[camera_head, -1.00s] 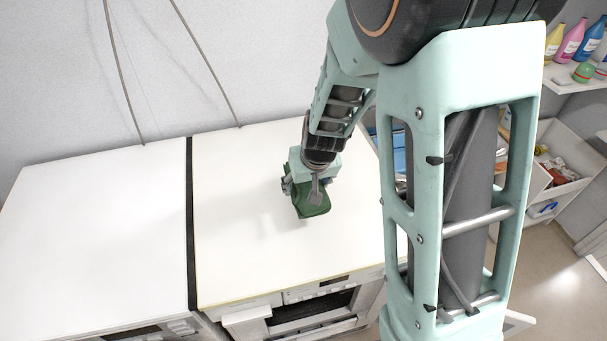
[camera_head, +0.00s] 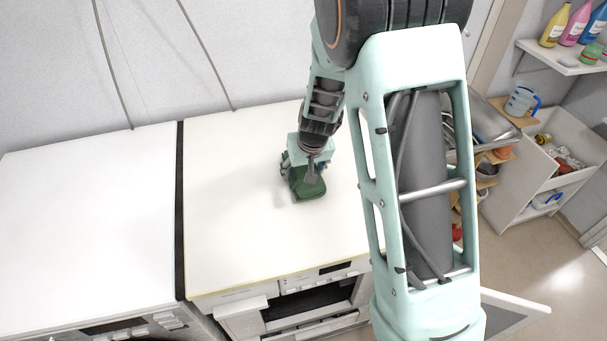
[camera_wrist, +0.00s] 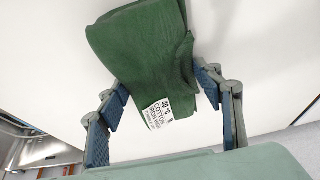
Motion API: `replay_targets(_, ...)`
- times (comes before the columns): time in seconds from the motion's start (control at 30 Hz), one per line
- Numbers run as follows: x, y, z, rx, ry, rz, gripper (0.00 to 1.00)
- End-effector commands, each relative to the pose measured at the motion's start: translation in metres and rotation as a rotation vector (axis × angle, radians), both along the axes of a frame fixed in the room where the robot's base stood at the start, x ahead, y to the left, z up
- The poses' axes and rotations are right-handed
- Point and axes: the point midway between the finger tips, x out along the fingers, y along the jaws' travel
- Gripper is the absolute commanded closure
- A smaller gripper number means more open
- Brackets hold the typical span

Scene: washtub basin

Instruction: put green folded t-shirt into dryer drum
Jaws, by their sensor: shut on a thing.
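The green folded t-shirt (camera_head: 309,188) is at my gripper, over the white top of the right-hand machine. In the wrist view the t-shirt (camera_wrist: 145,45) fills the upper middle, with a white care label at its near end. My gripper (camera_head: 302,176) is shut on the t-shirt. In the wrist view its blue finger pads (camera_wrist: 160,100) lie on both sides of the cloth. The appliance below (camera_head: 310,300) has an open dark front under its control panel; its drum interior is mostly hidden by the top edge.
A second white machine (camera_head: 85,220) stands at the left, beyond a dark gap. An open door panel (camera_head: 515,312) sticks out at the lower right. Shelves with bottles (camera_head: 575,25) and a bin of items (camera_head: 560,160) stand at the right.

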Motion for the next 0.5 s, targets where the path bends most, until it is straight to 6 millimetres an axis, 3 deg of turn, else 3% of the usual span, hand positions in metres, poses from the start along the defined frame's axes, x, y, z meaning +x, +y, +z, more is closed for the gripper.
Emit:
replay_targets(0.33,0.0004,0.0001,-0.0035,0.0,-0.001,0.0,0.67)
replay_targets(0.37,0.0001,0.0001,-0.002,0.0,-0.001,0.0,0.36)
replay_targets(0.5,0.0,0.0,-0.0017,0.0,0.0,0.0,0.22)
